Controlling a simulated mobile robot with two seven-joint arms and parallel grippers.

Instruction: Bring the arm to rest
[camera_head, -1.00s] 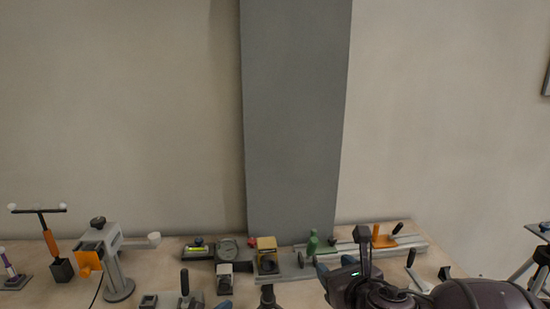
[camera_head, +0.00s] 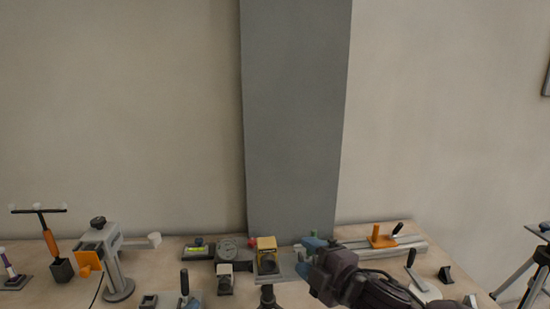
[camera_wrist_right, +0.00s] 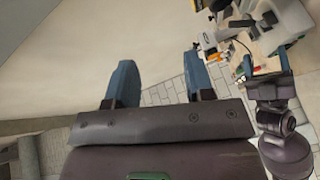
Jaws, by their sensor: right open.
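My right gripper (camera_head: 310,244) is over the right part of the bench in the head view, its blue fingers pointing up and left. In the right wrist view the same gripper (camera_wrist_right: 161,80) shows two blue fingers wide apart with nothing between them. My right arm reaches in from the lower right. My left arm does not show in the head view. A dark arm end with blue finger-like parts (camera_wrist_right: 266,65) at the right of the right wrist view looks like my left gripper; I cannot tell how its jaws stand.
Near my right gripper are a yellow-topped block (camera_head: 266,243), a dial gauge (camera_head: 227,249) and a rail with an orange piece (camera_head: 381,238). A grey clamp stand (camera_head: 115,265) is farther left. A tripod (camera_head: 527,270) stands right of the bench. Space above is clear.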

